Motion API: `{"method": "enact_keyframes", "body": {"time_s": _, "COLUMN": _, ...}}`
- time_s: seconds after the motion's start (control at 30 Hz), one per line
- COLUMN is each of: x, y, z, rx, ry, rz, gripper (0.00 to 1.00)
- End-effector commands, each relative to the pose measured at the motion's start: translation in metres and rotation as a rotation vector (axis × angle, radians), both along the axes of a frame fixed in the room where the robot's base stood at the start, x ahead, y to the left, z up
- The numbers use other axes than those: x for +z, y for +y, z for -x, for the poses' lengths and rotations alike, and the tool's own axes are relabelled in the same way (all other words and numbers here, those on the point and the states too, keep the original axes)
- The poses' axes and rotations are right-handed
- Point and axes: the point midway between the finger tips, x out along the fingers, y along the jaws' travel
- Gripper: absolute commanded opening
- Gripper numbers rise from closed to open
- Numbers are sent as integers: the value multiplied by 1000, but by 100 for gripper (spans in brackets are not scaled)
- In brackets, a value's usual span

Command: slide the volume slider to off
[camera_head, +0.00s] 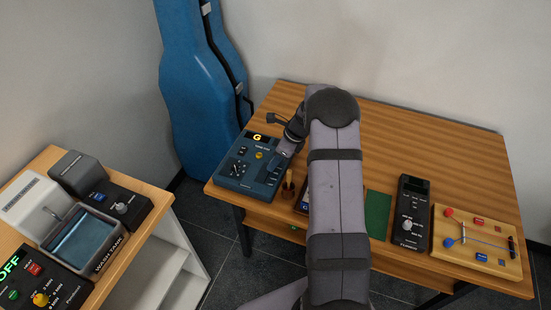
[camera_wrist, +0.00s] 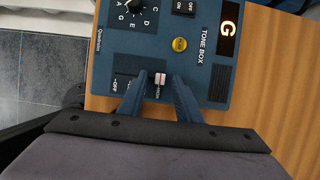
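The blue tone box (camera_head: 248,170) lies at the left end of the wooden table. It also shows in the wrist view (camera_wrist: 215,62), with a dark slider panel near its lower edge. The volume slider's small white and red knob (camera_wrist: 160,79) stands toward the right of that panel, and an OFF label (camera_wrist: 115,84) is on its left. My gripper (camera_wrist: 159,78) is open, with one finger left of the knob and one right of it; I cannot tell whether either touches. In the head view my gripper (camera_head: 286,148) is over the box's right side and hides the slider.
The box also has a round selector knob (camera_wrist: 133,4), an ON/OFF switch (camera_wrist: 185,6), a yellow button (camera_wrist: 180,44) and a lit G display (camera_wrist: 229,25). A small brown stand (camera_head: 288,186) is right of the box. A dark meter (camera_head: 411,212) and wooden circuit board (camera_head: 475,262) lie farther right.

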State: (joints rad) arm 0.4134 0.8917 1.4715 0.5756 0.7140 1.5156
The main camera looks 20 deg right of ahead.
Motion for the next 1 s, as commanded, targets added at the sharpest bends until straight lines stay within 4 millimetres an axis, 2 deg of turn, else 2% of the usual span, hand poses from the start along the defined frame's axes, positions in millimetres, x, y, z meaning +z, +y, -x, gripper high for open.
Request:
{"method": "enact_keyframes", "body": {"time_s": 0.2, "x": -1, "y": 0, "z": 0, "rx": 1, "ry": 0, "rz": 0, "gripper": 31}}
{"method": "enact_keyframes", "body": {"time_s": 0.23, "x": -1, "y": 0, "z": 0, "rx": 1, "ry": 0, "rz": 0, "gripper": 29}}
{"method": "enact_keyframes", "body": {"time_s": 0.3, "x": -1, "y": 0, "z": 0, "rx": 1, "ry": 0, "rz": 0, "gripper": 12}}
{"method": "enact_keyframes", "body": {"time_s": 0.37, "x": -1, "y": 0, "z": 0, "rx": 1, "ry": 0, "rz": 0, "gripper": 0}}
{"method": "enact_keyframes", "body": {"time_s": 0.67, "x": 0, "y": 5, "z": 4, "rx": 3, "ry": 1, "rz": -2, "gripper": 0}}
{"method": "enact_keyframes", "body": {"time_s": 1.0, "x": 0, "y": 42, "z": 39, "rx": 3, "ry": 0, "rz": -3, "gripper": 0}}
